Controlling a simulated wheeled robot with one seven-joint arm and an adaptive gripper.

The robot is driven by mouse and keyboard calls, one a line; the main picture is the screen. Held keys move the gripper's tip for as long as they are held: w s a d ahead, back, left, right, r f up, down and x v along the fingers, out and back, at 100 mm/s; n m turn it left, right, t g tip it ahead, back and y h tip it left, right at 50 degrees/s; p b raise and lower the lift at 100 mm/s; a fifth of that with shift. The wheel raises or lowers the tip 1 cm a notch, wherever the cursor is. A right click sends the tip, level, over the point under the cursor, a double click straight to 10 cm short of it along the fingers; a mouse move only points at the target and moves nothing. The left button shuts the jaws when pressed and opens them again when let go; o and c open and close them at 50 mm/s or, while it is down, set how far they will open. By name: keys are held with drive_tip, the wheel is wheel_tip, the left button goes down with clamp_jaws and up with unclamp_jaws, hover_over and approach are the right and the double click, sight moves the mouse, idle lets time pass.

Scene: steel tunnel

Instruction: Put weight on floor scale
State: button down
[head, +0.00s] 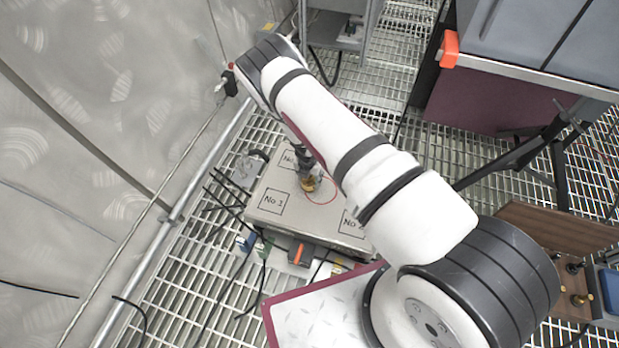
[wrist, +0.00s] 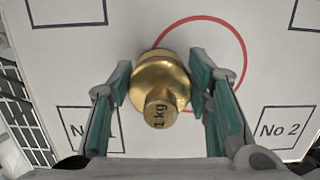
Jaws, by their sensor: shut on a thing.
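The brass weight (wrist: 157,88), marked "1 kg", is between the green-padded fingers of my gripper (wrist: 160,72) in the wrist view. My gripper is shut on it. In the head view the weight (head: 309,184) shows small below my gripper (head: 306,176), over the floor scale (head: 295,222). The scale has a pale plate with numbered squares and a red circle. In the wrist view the weight overlaps the lower left of the red circle on the plate (wrist: 85,60). I cannot tell whether the weight touches the plate.
A metal grating floor (head: 185,290) surrounds the scale, with black cables to its left. The curved tunnel wall (head: 90,150) is at the left. A grey case (head: 545,35) stands at the upper right. A wooden block with brass weights (head: 570,270) is at the lower right.

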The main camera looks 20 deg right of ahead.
drive_tip(key=c, duration=0.8)
unclamp_jaws()
drive_tip(key=shift+c, duration=0.2)
